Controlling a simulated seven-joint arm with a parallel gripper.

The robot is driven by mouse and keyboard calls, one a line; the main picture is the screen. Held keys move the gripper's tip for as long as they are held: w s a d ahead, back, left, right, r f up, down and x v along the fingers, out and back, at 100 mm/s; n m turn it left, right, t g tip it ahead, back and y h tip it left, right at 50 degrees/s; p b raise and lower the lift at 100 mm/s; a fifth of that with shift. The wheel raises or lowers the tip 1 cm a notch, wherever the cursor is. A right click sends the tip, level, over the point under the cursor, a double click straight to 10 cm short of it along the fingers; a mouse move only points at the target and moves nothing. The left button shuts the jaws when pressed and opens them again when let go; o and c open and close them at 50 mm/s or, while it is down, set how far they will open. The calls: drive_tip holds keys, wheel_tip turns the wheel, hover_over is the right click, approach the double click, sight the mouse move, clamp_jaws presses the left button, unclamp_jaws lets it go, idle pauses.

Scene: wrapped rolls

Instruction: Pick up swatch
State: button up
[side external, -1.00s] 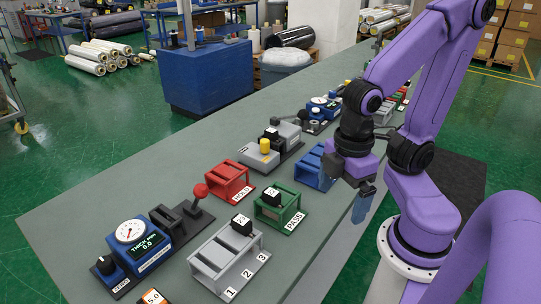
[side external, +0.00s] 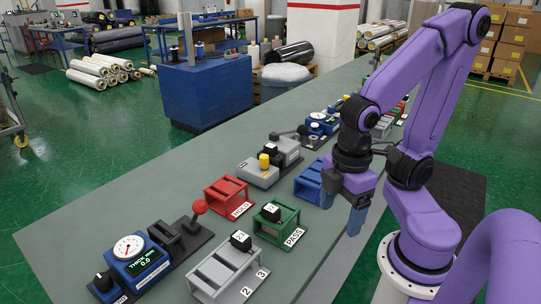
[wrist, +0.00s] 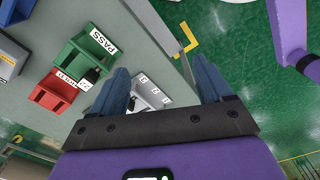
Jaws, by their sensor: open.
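Small dark swatches with white number labels stand in the racks. One swatch (side external: 241,241) sits in the grey rack (side external: 213,273) numbered in slots. Another swatch (side external: 271,212) sits in the green PASS rack (side external: 283,231), which also shows in the wrist view (wrist: 84,53). My gripper (side external: 355,220) hangs to the right of these racks in the side view, above the bench's edge, apart from them. In the wrist view my gripper (wrist: 160,88) is open with nothing held between its blue fingers. The grey rack (wrist: 150,98) shows between the fingers, partly hidden by the left one.
A red HOLD rack (side external: 229,195) stands behind the green one. A blue thickness gauge (side external: 137,260) with a red-knobbed lever is at the left. A blue rack (side external: 308,184) and a grey device (side external: 258,172) stand farther back. The bench's left side (side external: 110,205) is clear.

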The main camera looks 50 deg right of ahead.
drive_tip(key=w+d+r+n, duration=0.1)
drive_tip(key=w+d+r, duration=0.15)
drive_tip(key=w, duration=1.05)
drive_tip(key=w+d+r+n, duration=0.1)
drive_tip(key=w+r+n, duration=0.15)
drive_tip(key=w, duration=1.05)
drive_tip(key=n, duration=0.2)
hover_over(270, 146)
wheel_tip(270, 146, down, 11)
drive_tip(key=shift+a+f, duration=0.1)
drive_tip(key=shift+a, duration=0.05)
drive_tip(key=shift+d+f, duration=0.15)
drive_tip(key=shift+f, duration=1.15)
drive_tip(key=shift+d+f, duration=0.1)
drive_tip(key=shift+f, duration=1.2)
drive_tip(key=c, duration=0.9)
